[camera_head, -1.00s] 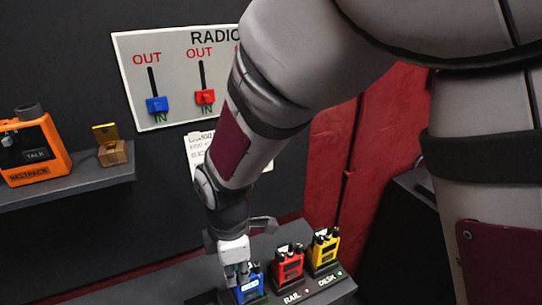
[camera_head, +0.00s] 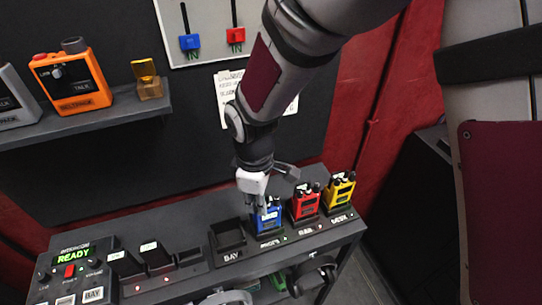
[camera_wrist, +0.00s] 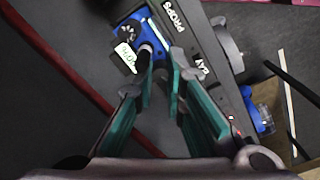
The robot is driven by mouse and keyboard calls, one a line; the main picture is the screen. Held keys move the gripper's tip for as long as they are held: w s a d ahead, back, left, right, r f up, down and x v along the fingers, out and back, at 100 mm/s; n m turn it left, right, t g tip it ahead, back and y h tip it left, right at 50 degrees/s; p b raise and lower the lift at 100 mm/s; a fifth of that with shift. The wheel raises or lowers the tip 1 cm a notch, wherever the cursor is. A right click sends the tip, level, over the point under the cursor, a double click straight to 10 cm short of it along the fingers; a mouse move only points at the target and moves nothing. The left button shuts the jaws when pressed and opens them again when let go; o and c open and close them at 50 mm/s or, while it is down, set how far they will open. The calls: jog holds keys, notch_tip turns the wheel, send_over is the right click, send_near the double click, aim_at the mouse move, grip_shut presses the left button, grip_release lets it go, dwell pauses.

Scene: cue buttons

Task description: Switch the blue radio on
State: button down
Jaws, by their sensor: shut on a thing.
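The blue radio (camera_head: 268,218) stands in the dock slot marked PROPS, left of the red radio (camera_head: 305,203). In the wrist view the blue radio (camera_wrist: 130,50) shows from above, with a dark knob and a pale label or screen. My gripper (camera_head: 264,203) points down at the top of the blue radio. In the wrist view the fingertips (camera_wrist: 160,68) close around a small upright part on its top, and they partly hide it. I cannot tell whether this part is a knob or the antenna base.
A yellow radio (camera_head: 340,190) stands at the right end of the dock. The BAY slot (camera_head: 228,238) to the left is empty. A box reading READY (camera_head: 73,256) sits at the far left. An orange beltpack (camera_head: 72,80) stands on the shelf above.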

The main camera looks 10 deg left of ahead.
jog(key=c, duration=1.6)
grip_release()
jog(key=shift+r, duration=0.1)
notch_tip(320, 180, up, 12)
jog(key=shift+s, duration=0.1)
jog(key=w+d+r+m+t, duration=0.1)
jog(key=d+r+m, duration=0.4)
jog(key=d, duration=0.4)
jog(key=s+d+r+m+t, duration=0.1)
jog(key=s+d+r+m, duration=0.1)
jog(key=d, duration=0.5)
jog(key=s+d+r+m+t, duration=0.2)
jog(key=s+d+r+m, duration=0.1)
jog(key=s+d+m, duration=0.2)
jog(key=s+d+r+m+t, duration=0.1)
jog(key=s+d+m, duration=0.3)
jog(key=d, duration=0.4)
jog(key=shift+d+r+m, duration=0.4)
jog(key=shift+r+m, duration=0.4)
jog(key=shift+r, duration=0.1)
